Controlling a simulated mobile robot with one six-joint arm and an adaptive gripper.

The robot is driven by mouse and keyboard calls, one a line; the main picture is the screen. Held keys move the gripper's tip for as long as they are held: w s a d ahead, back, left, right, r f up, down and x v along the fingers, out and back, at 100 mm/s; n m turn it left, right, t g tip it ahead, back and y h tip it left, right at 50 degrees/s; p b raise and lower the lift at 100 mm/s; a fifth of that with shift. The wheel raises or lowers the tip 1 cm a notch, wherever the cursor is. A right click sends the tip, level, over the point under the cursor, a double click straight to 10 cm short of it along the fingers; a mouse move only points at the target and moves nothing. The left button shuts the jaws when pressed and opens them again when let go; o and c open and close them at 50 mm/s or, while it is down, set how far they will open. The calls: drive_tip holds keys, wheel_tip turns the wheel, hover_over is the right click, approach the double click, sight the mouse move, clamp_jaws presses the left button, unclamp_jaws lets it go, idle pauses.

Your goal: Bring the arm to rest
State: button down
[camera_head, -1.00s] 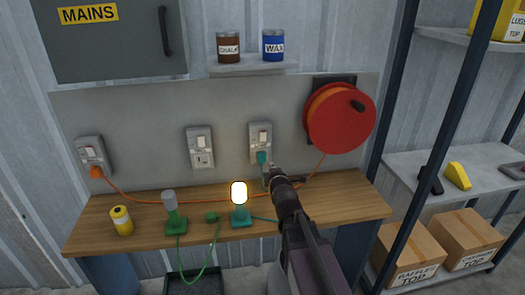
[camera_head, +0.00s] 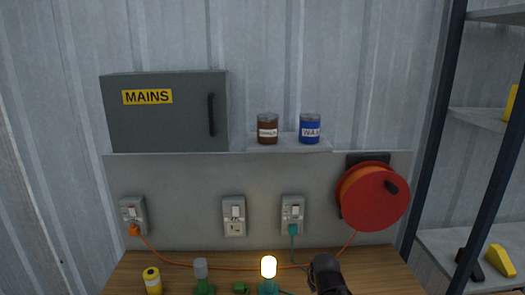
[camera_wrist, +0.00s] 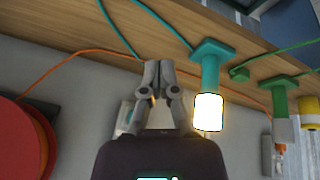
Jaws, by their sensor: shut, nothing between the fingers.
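My arm (camera_head: 328,275) shows only as a dark joint at the bottom edge of the head view, in front of the bench and right of the lit lamp (camera_head: 268,269). My gripper (camera_wrist: 158,66) is in the wrist view, with its fingers together and nothing between them. It hangs in the air in front of the bench (camera_wrist: 210,28), beside the glowing lamp (camera_wrist: 209,112); no contact shows. The fingers cannot be made out in the head view.
A teal plug (camera_head: 292,230) sits in the right socket and an orange plug (camera_head: 134,230) in the left one. The middle socket (camera_head: 234,217) is empty. A red cable reel (camera_head: 375,198) hangs at right. An unlit lamp (camera_head: 201,272) and a yellow can (camera_head: 152,280) stand on the bench.

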drive_tip(key=s+r+m+g+p, duration=0.1)
drive_tip(key=s+m+g, duration=0.3)
drive_tip(key=s, duration=0.5)
drive_tip(key=shift+d+r+m+g+p, duration=0.3)
drive_tip(key=shift+r+m+g+p, duration=0.1)
drive_tip(key=shift+m+p, duration=0.35)
idle(1.4)
